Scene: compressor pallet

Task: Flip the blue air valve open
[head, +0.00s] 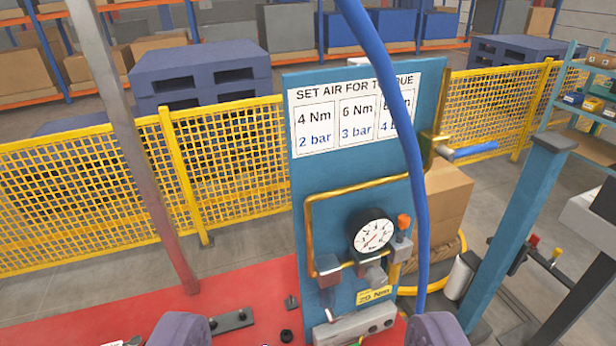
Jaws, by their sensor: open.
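The blue air valve handle (474,150) sticks out to the right from a brass fitting at the right edge of the teal panel, roughly level, in the upper right of the head view. My gripper (307,333) shows at the bottom edge as two grey-purple fingertips set wide apart. It is open with nothing between the tips, and it is low and left of the handle, apart from it. A blue hose (404,110) runs down in front of the panel, left of the handle. The handle itself is not covered.
The teal panel (336,176) carries a torque chart (350,108), a brass pipe (345,190), a pressure gauge (371,235) and an orange-topped fitting (403,222). A teal post (520,220) stands at right. Yellow mesh fence (80,190) and cardboard boxes (448,205) are behind.

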